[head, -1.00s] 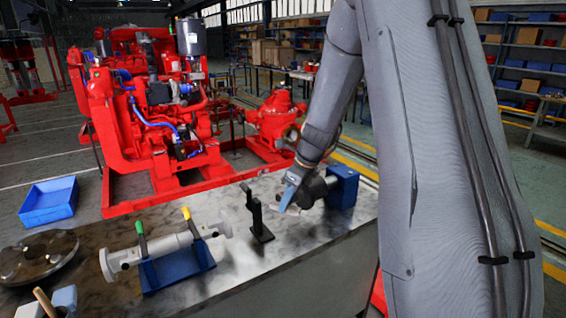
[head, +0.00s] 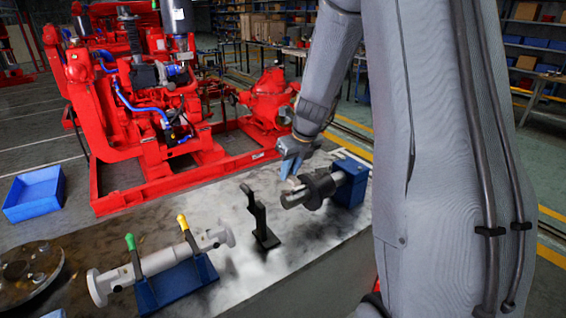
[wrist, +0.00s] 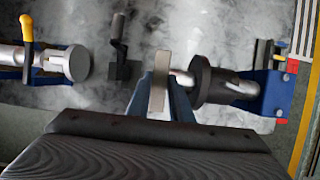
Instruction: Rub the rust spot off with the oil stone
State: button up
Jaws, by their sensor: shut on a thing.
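My gripper (wrist: 161,98) has blue fingers and is shut on a pale grey-beige bar, the oil stone (wrist: 160,78), in the wrist view. In the head view my gripper (head: 290,166) is just behind and above the free end of a steel shaft (head: 294,198). The shaft carries a dark collar (head: 319,187) and sits in a blue block (head: 352,182). In the wrist view the shaft end (wrist: 184,78) is right of the stone, partly hidden by a finger. I cannot tell whether stone and shaft touch. I cannot make out a rust spot.
A black upright stand (head: 262,222) is left of the shaft on the worn metal bench (head: 300,250). Farther left, a grey pipe piece with green and yellow handles rests on a blue cradle (head: 178,284). A red pumpset (head: 160,130) stands behind.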

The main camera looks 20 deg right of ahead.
jog(key=shift+w+d+f, duration=0.1)
jog(key=shift+w+f, duration=0.05)
jog(key=shift+w, duration=0.1)
notch_tip(320, 180, down, 5)
jog(key=b, duration=0.5)
jog(key=shift+f+b, duration=0.5)
jog(key=shift+b, duration=0.05)
dwell(0.7)
jog(key=shift+r, duration=0.1)
